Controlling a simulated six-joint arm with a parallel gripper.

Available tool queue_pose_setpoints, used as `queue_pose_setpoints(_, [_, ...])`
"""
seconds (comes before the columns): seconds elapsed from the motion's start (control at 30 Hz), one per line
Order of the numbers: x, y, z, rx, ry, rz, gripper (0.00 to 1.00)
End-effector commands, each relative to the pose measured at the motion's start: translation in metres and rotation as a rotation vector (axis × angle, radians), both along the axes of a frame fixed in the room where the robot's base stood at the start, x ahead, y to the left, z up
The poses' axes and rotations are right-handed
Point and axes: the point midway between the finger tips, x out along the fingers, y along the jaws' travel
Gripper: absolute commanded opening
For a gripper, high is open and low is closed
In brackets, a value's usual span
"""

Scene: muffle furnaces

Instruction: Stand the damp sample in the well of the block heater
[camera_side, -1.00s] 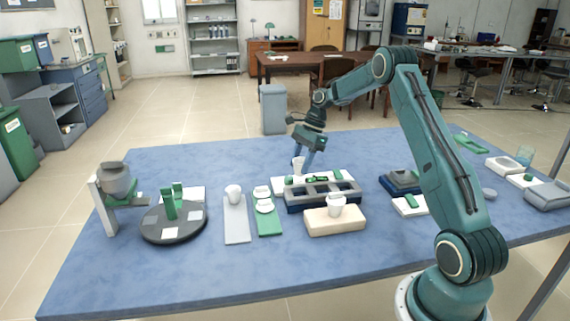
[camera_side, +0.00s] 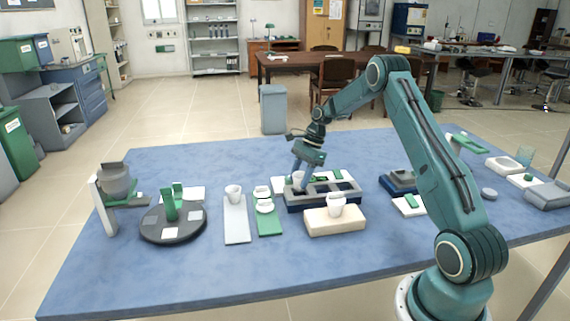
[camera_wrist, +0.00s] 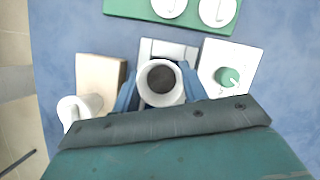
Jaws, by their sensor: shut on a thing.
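My gripper (camera_side: 303,172) is shut on a white cup (camera_side: 297,178), which is upright. In the wrist view the cup (camera_wrist: 160,83) sits between the jaws (camera_wrist: 160,92), with dark grey material inside. Its contents look like the sample, but I cannot tell whether they are damp. The cup is at the left end of a dark blue and grey block with several square wells (camera_side: 322,198), which looks like the block heater. Part of this block (camera_wrist: 165,47) shows behind the cup in the wrist view. I cannot tell whether the cup's base is inside a well or above it.
A beige block (camera_side: 335,222) carrying another white cup (camera_side: 337,204) stands in front. A green tray (camera_side: 269,228) with white round pieces and a grey board (camera_side: 236,225) with a cup lie left. A white plate with a green knob (camera_wrist: 229,76) lies close behind the block.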

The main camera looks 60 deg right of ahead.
Motion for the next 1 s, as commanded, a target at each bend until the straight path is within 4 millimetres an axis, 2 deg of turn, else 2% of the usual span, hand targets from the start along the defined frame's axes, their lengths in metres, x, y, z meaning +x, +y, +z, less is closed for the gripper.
queue_pose_setpoints(0.47, [0.000, 0.000, 0.000, 0.000, 0.000, 0.000, 0.20])
queue_pose_setpoints(1.0, [0.000, 0.000, -0.011, 0.000, -0.001, 0.001, 0.20])
